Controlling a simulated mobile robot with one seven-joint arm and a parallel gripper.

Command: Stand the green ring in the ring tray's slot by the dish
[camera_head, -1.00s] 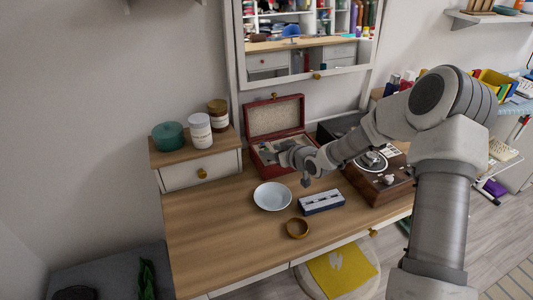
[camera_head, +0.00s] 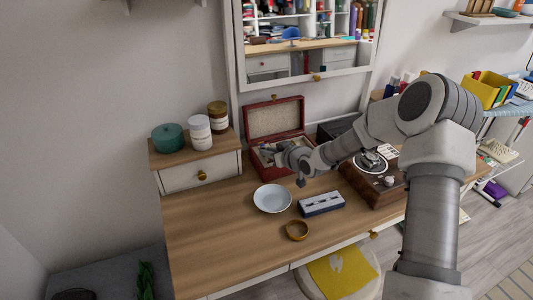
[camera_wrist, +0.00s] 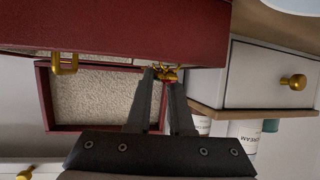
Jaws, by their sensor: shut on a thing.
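My gripper (camera_wrist: 168,78) is shut on a small gold piece (camera_wrist: 166,74) with a reddish spot, at its fingertips in the wrist view. No green can be made out on it, so I cannot tell whether it is the green ring. In the head view my gripper (camera_head: 270,154) is over the open red jewellery box (camera_head: 264,177), which partly hides behind it. The ring tray (camera_head: 321,204), dark blue with a pale slotted top, lies on the desk in front of the box. The pale dish (camera_head: 272,198) stands just left of the tray.
A round wooden bowl-like thing (camera_head: 297,230) sits in front of the dish and tray. A record player (camera_head: 376,180) stands to the right. A small drawer unit (camera_head: 201,170) with jars stands at the left. The front left of the desk is clear.

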